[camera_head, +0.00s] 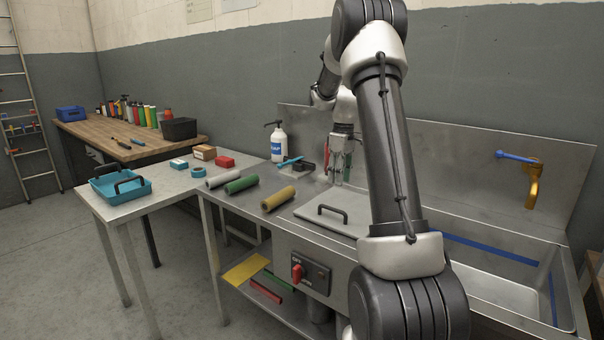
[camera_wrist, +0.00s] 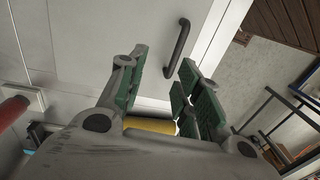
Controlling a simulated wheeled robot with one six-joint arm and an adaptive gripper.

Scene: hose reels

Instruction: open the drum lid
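The lid (camera_head: 312,206) is a flat grey panel set in the steel counter beside the sink, and it lies level and closed. A black bar handle (camera_head: 332,212) stands on it. In the wrist view the lid (camera_wrist: 105,40) shows as a pale panel, with its dark handle (camera_wrist: 177,47) beyond the fingertips. My gripper (camera_head: 340,176) points down above the counter behind the lid. In the wrist view my gripper (camera_wrist: 166,75) has its green-padded fingers spread apart with nothing between them. The handle is apart from the fingers.
Grey, green and yellow rolls (camera_head: 278,199) lie left of the lid. The sink (camera_head: 500,285) with a brass tap (camera_head: 534,183) is on the right. A red switch (camera_head: 297,273) sits on the front panel below the lid.

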